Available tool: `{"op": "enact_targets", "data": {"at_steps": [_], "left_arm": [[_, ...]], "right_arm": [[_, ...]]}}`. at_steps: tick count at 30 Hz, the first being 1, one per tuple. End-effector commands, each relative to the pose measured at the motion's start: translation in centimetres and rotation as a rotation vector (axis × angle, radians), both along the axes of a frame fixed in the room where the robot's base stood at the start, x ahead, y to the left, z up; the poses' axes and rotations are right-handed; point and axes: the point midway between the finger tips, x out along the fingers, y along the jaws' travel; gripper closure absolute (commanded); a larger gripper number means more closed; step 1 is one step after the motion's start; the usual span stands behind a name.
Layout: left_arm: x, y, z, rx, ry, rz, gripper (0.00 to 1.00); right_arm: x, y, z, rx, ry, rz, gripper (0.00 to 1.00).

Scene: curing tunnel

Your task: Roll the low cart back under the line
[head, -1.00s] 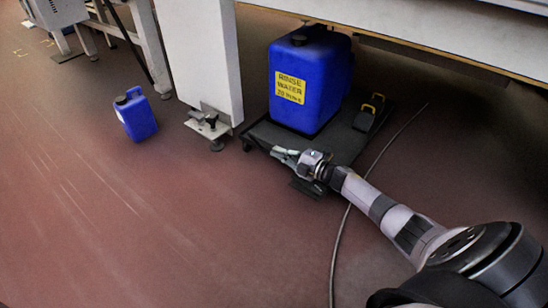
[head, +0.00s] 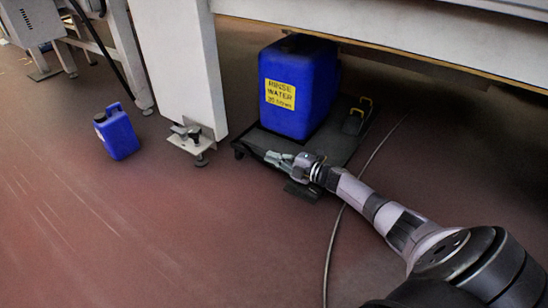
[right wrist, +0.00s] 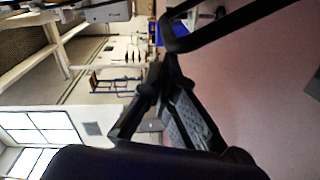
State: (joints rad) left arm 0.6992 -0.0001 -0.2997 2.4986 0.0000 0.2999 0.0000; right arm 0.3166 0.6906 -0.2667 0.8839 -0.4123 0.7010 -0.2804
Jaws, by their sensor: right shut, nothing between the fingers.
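The low black cart (head: 345,148) is on the floor, partly under the line's white frame (head: 400,35). It carries a large blue container (head: 298,92) with a yellow "RINSE WATER" label. The container's top is partly covered by the frame's edge. My right gripper (head: 272,157) is at the cart's front edge, shut with nothing between its fingers. Whether it touches the edge cannot be told. In the right wrist view, dark gripper parts (right wrist: 170,100) fill the middle, and the cart cannot be made out. My left gripper is not in view.
A white leg (head: 180,70) with a foot stands just left of the cart. A small blue jug (head: 117,133) stands on the floor further left. A grey cable (head: 335,225) lies on the floor right of my gripper.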

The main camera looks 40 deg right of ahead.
Motion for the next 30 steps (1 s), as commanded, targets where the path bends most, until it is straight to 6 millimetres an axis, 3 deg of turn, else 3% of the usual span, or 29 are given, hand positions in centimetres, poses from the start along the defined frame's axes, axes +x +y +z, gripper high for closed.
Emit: {"op": "enact_targets", "data": {"at_steps": [5,18,30], "left_arm": [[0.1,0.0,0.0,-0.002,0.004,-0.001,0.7],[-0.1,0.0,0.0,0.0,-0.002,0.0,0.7],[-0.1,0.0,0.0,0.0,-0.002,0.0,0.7]], "right_arm": [[-0.9,-0.8,0.1,-0.003,0.0,-0.01,1.0],[-6.5,-2.6,0.3,-0.001,0.001,-0.001,1.0],[-7.0,-2.8,0.5,0.0,-0.001,0.001,1.0]]}}
